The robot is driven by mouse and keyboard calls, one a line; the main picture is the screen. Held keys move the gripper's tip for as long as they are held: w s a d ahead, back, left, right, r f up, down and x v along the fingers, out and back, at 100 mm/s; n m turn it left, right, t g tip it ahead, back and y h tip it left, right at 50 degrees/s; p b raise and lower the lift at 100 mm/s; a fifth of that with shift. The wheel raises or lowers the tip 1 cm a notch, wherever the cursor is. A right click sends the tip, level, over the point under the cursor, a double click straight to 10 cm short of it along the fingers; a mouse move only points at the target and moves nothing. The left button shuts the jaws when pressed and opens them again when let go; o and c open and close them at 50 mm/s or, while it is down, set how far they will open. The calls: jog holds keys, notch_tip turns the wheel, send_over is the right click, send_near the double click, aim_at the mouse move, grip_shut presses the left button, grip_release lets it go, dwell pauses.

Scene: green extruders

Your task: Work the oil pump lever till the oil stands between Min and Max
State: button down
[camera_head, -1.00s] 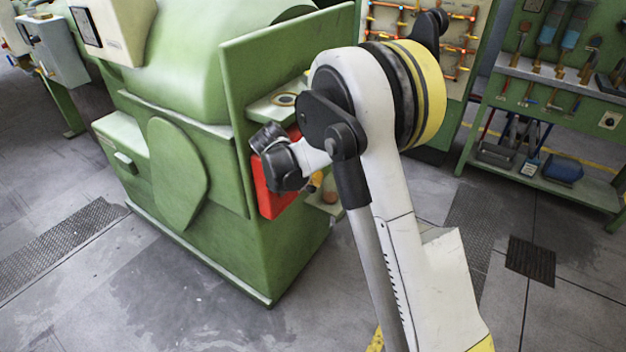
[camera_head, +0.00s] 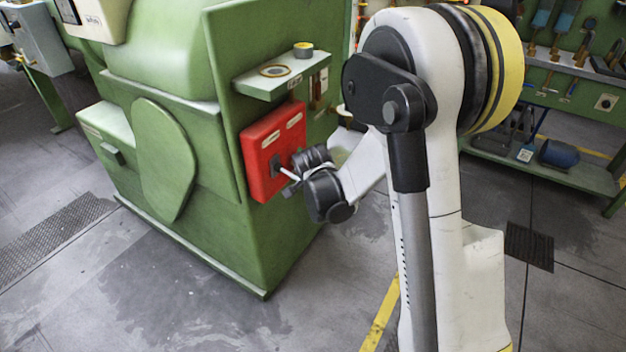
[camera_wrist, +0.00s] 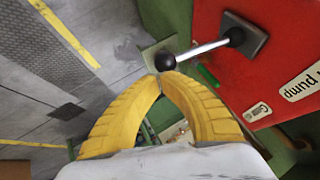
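The red oil pump box (camera_head: 262,140) is fixed to the side of the green machine. In the wrist view its red face (camera_wrist: 278,50) carries a label reading "pump". The lever (camera_wrist: 208,48) is a pale rod on a dark square base, ending in a black ball knob (camera_wrist: 165,61). In the head view the lever (camera_head: 287,174) sticks out toward my dark wrist. My gripper (camera_wrist: 163,75) has its yellow fingertips together, right at the knob's near side. I cannot tell whether they touch it. No oil level or Min and Max marks can be made out.
A green shelf (camera_head: 283,75) with two ring-shaped items juts out above the red box. A tool rack (camera_head: 560,100) stands at the back right. The floor (camera_head: 160,290) in front of the machine is clear, with a yellow line (camera_head: 380,315) beside my arm.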

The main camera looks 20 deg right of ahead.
jog(key=shift+w+f+b, duration=0.1)
jog(key=shift+f+b, duration=0.65)
jog(key=shift+f, duration=0.45)
jog(key=shift+r, duration=0.1)
